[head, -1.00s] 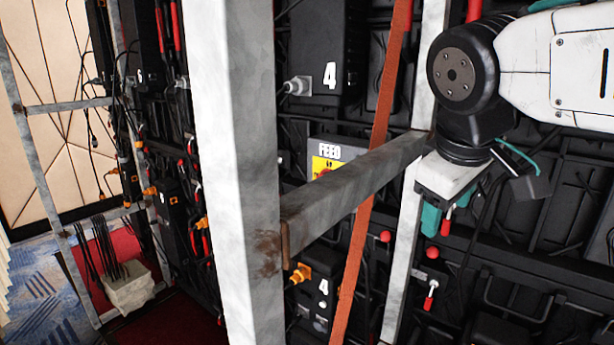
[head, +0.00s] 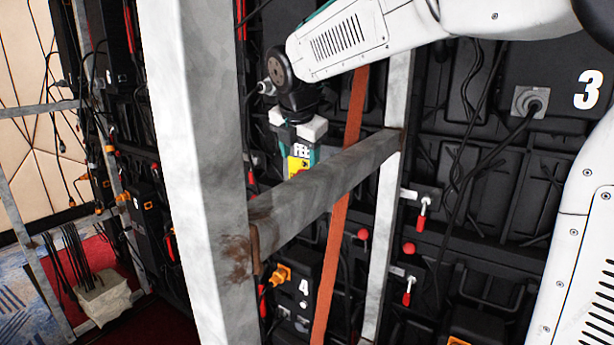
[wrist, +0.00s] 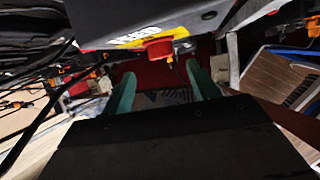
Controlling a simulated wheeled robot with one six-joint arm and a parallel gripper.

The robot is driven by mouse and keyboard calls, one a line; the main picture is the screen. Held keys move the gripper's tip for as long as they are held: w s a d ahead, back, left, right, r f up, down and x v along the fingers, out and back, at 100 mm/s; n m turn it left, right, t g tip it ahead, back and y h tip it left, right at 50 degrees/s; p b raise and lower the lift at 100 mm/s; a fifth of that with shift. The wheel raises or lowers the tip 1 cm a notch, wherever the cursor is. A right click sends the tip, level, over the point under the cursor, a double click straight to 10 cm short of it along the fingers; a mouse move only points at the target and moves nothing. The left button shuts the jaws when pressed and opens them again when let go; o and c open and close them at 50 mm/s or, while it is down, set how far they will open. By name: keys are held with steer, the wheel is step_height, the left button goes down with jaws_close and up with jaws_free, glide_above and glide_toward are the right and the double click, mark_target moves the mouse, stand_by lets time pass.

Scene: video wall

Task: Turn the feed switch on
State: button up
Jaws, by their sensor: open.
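The feed switch is a grey box (head: 303,149) marked FEED with a yellow plate (head: 299,166). In the head view a grey crossbar hides its lower part. In the wrist view its red knob (wrist: 158,49) on the yellow plate (wrist: 182,33) shows at top centre; which way it is turned I cannot tell. My gripper (head: 299,152) is in front of the box, its teal fingers on either side of the label in the head view. In the wrist view my gripper (wrist: 160,74) is open and empty, with the knob above the gap, apart from both fingers.
A grey post (head: 195,150) and a rusty-ended crossbar (head: 330,180) stand in front of the wall, close to my gripper. An orange strap (head: 345,170) runs down just right of the box. Cables and red-handled levers (head: 422,215) lie further right.

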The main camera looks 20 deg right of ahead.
steer(key=x, duration=0.7)
steer(key=shift+w+f, duration=0.1)
steer(key=shift+f, duration=0.1)
steer(key=c, duration=1)
